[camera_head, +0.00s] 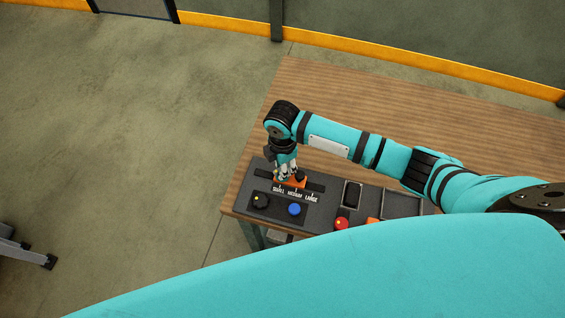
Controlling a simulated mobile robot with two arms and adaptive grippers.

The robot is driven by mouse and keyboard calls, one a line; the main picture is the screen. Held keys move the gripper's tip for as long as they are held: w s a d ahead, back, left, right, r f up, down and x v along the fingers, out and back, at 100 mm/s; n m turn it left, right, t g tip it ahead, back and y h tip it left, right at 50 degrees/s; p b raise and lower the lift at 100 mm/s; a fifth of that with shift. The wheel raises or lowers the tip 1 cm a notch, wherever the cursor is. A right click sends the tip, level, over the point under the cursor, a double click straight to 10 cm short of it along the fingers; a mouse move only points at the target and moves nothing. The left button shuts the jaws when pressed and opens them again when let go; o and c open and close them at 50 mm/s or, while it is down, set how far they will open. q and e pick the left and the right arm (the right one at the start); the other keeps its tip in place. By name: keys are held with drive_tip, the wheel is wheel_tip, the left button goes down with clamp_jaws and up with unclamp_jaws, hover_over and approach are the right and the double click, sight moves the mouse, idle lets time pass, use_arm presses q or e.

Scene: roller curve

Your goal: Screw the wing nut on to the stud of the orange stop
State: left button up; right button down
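The orange stop (303,182) sits on the dark slotted panel (262,176) at the table's near left, behind the labels SMALL, MEDIUM and LARGE. My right arm reaches in from the right, and its gripper (287,174) points down right over the stop. The fingers cover part of the stop and hide its stud. I cannot make out the wing nut; it may be hidden by the fingers. The fingers are too small to tell whether they are open or shut. My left gripper is not in view.
A black knob (261,201), a blue knob (294,209) and a red knob (342,223) stand along the panel's front. An orange piece (372,221) is partly hidden by my teal body. Trays (402,203) lie to the right. The wooden table (330,90) is bare behind.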

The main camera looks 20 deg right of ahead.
drive_tip(key=m, duration=0.2)
drive_tip(key=shift+w+m, duration=0.1)
drive_tip(key=shift+m, duration=0.3)
drive_tip(key=shift+a+m, duration=0.1)
drive_tip(key=shift+m, duration=1.1)
drive_tip(key=m, duration=0.5)
drive_tip(key=shift+w+r, duration=0.1)
drive_tip(key=shift+m, duration=0.4)
drive_tip(key=m, duration=0.6)
drive_tip(key=shift+r, duration=0.1)
drive_tip(key=shift+m, duration=0.4)
